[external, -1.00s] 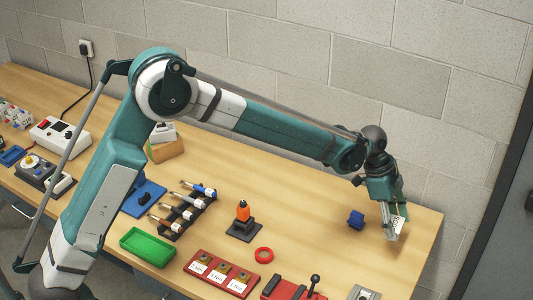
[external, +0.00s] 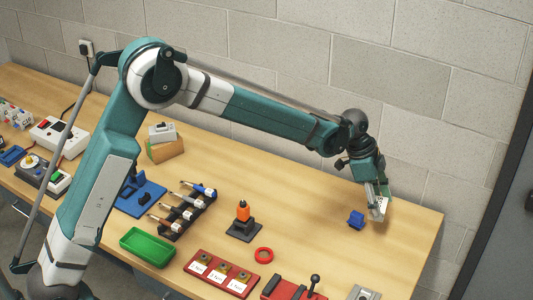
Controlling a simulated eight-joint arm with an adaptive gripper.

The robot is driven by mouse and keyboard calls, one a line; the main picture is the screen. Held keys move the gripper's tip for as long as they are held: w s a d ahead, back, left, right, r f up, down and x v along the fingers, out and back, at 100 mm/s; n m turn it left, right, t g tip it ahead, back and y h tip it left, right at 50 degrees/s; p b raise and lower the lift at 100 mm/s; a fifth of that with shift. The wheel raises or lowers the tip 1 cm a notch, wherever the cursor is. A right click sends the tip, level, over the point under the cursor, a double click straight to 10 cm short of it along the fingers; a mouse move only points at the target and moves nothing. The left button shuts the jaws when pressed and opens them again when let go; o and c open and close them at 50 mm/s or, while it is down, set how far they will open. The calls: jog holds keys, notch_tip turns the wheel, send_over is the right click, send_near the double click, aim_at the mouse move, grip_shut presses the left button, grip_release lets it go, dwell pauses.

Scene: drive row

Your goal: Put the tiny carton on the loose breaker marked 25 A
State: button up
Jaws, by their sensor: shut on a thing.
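My gripper (external: 378,205) is at the right end of the bench, pointing down. It is shut on a small pale box with dark print (external: 377,209), which looks like the tiny carton; the print is too small to read. The box seems to be held just above the bench. A pale grey block with a dark switch (external: 162,132), which looks like a loose breaker, sits on a brown block (external: 166,150) at the back, far left of my gripper. Its marking cannot be read.
A red ring (external: 264,254), an orange-topped post (external: 243,213), a tool rack (external: 188,210) and a green tray (external: 148,246) stand farther left. The bench between the brown block and my gripper is mostly clear.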

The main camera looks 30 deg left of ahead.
jog(key=w+a+r+n+t+y+p, duration=0.1)
jog(key=w+a+r+n, duration=0.2)
jog(key=a, duration=1.1)
jog(key=w+a+r+n+t+p, duration=0.15)
jog(key=w+a, duration=0.35)
jog(key=a, duration=1)
jog(key=w+a+r+n+y+p, duration=0.1)
jog(key=w+a+r+n, duration=0.25)
jog(key=a, duration=1.05)
jog(key=s+a+r+n+p, duration=0.1)
jog(key=s+a+r+n, duration=0.1)
jog(key=a, duration=1.2)
jog(key=s+a+r+n+y+p, duration=0.1)
jog(key=s+a+r+n+p, duration=0.1)
jog(key=a, duration=1.3)
jog(key=s+a+r+n+t+y+p, duration=0.1)
jog(key=s+a+n, duration=0.3)
jog(key=a, duration=1)
jog(key=shift+s+a+r, duration=0.2)
jog(key=shift+s+r, duration=0.25)
jog(key=shift+s, duration=0.5)
jog(key=shift+f, duration=0.1)
jog(key=shift+f+p, duration=0.35)
jog(key=shift+f, duration=2.5)
jog(key=shift+f, duration=2.05)
